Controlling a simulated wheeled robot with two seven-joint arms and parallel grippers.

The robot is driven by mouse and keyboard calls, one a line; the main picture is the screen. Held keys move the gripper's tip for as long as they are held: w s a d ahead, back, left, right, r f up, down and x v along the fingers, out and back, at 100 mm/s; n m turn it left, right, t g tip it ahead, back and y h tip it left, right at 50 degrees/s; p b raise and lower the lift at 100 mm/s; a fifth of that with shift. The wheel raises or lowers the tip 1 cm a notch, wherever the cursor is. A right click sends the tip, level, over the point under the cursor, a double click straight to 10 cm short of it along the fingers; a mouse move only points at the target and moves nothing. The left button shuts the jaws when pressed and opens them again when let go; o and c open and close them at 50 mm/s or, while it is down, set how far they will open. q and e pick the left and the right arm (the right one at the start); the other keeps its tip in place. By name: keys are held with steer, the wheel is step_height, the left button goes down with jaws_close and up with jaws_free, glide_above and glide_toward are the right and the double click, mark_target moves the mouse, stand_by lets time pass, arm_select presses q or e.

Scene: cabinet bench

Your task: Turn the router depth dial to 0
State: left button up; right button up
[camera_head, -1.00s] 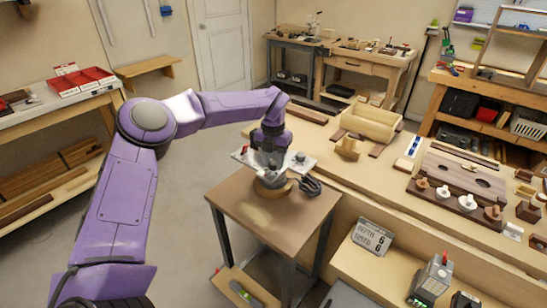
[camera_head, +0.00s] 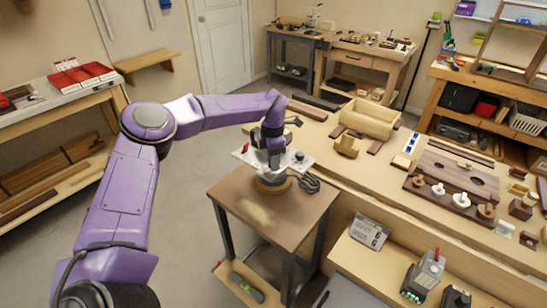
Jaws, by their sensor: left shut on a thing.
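The router (camera_head: 272,184) stands on a small brown-topped table (camera_head: 240,212), on a round wooden base with a light grey plate (camera_head: 248,158) above it. My left arm reaches over from the left, and my left gripper (camera_head: 273,152) points down at the top of the router. It is shut on the depth dial there; the jaws and wrist hide the dial and its marks. A grey sign (camera_head: 368,231) at the bench front carries depth and speed lines; the speed figure looks like 6, and the depth figure is too blurred to read. My right gripper is not in view.
A black hose or cable (camera_head: 309,184) lies beside the router. A long bench (camera_head: 400,190) to the right holds a wooden box (camera_head: 369,118) and a board with knobs (camera_head: 455,180). A grey device (camera_head: 425,274) stands below it. Open floor lies left of the table.

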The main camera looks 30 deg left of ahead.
arm_select(q)
steer(key=shift+r+m, duration=0.15)
steer(key=shift+m, duration=0.85)
steer(key=o, duration=1)
steer(key=shift+o, duration=0.2)
steer(key=shift+p, duration=0.3)
step_height(320, 180, up, 8)
steer(key=p, duration=0.6)
steer(key=shift+s+r, duration=0.1)
